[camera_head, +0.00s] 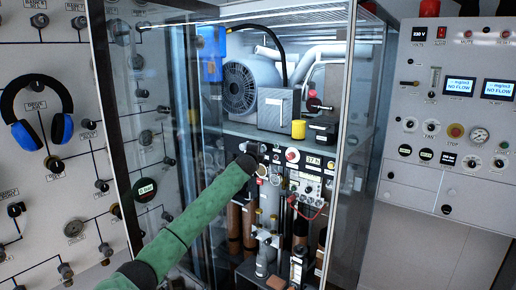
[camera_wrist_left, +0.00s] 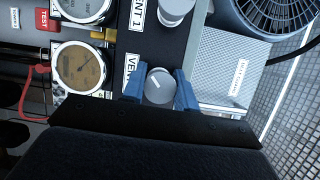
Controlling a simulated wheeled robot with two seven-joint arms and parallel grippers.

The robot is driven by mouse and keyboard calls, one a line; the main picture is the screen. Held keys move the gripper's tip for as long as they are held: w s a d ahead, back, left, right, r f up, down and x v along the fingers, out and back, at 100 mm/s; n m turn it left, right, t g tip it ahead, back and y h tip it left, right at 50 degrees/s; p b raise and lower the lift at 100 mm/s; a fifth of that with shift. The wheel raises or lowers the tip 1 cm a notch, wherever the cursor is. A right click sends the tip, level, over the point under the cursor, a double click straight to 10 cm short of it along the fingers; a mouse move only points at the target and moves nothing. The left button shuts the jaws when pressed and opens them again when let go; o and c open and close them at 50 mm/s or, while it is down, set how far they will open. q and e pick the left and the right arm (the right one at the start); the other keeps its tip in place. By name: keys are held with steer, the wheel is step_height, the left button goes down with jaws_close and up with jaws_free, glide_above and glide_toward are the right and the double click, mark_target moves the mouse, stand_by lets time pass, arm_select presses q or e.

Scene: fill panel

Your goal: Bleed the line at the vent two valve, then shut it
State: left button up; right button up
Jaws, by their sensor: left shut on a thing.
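In the left wrist view a round grey knob (camera_wrist_left: 160,84) with a short white mark on its face sits on a black panel. The label beside it is partly covered and only its first letters, "VEN", can be read. The blue fingers of my left gripper (camera_wrist_left: 159,94) are shut on this knob, one on each side. Another grey knob (camera_wrist_left: 174,10) stands beside a label reading "VENT 1". In the head view my green-sleeved left arm reaches into the cabinet, and its end (camera_head: 249,163) hides the knob. My right gripper is in neither view.
Two round gauges (camera_wrist_left: 80,68) and a red TEST tag (camera_wrist_left: 48,20) lie near the knob. A glass cabinet door (camera_head: 190,130) stands open left of my arm.

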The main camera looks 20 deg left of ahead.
arm_select(q)
steer(key=n+g+p, duration=0.1)
steer(key=n, duration=0.2)
steer(key=shift+f+n+g+h, duration=0.15)
steer(key=shift+n+g+h, duration=0.45)
steer(key=shift+n, duration=0.6)
steer(key=shift+n+g, duration=0.3)
steer(key=shift+n, duration=0.4)
steer(key=shift+f+n+g+h, duration=0.15)
steer(key=shift+n+g+h, duration=0.35)
steer(key=shift+n+h, duration=0.55)
steer(key=shift+n+b, duration=0.35)
steer(key=shift+n, duration=0.1)
steer(key=n+g+h+b, duration=0.1)
steer(key=n, duration=0.1)
steer(key=shift+d+f+n+h+b, duration=0.1)
steer(key=shift+f+n+h+b, duration=0.05)
steer(key=shift+n+h+b, duration=0.2)
steer(key=shift+n+g+h+b, duration=0.3)
steer(key=shift+n+h+b, duration=0.6)
steer(key=shift+n, duration=0.25)
steer(key=shift+d+n+h+b, duration=0.1)
steer(key=shift+n+h+b, duration=0.3)
steer(key=shift+n, duration=0.2)
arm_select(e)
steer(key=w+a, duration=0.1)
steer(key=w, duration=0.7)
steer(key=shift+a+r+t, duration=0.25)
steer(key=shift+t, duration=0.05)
